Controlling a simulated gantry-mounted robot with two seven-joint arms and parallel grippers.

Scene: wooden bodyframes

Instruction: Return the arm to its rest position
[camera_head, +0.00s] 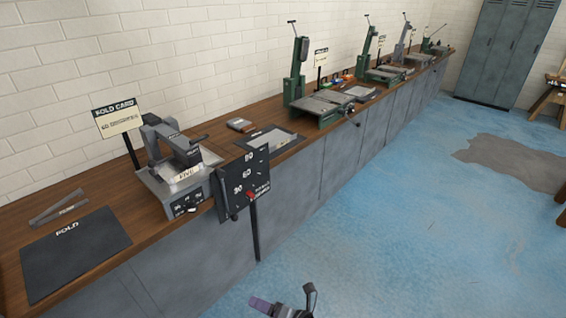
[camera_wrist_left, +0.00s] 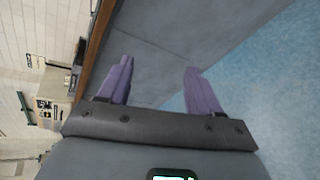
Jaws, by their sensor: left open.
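My left gripper (camera_head: 284,298) shows at the bottom edge of the head view, in front of the bench and over the blue floor. Only its end is in the picture; the rest of the arm is cut off. In the left wrist view its two purple fingers (camera_wrist_left: 158,66) are spread apart with nothing between them. Beyond them are the grey cabinet front (camera_wrist_left: 170,30) and the blue floor (camera_wrist_left: 265,90). The gripper is clear of the bench and touches nothing that I can see. My right gripper is in neither view.
A long wooden bench (camera_head: 225,143) runs along the white brick wall. Lockers (camera_head: 510,50) stand far right.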

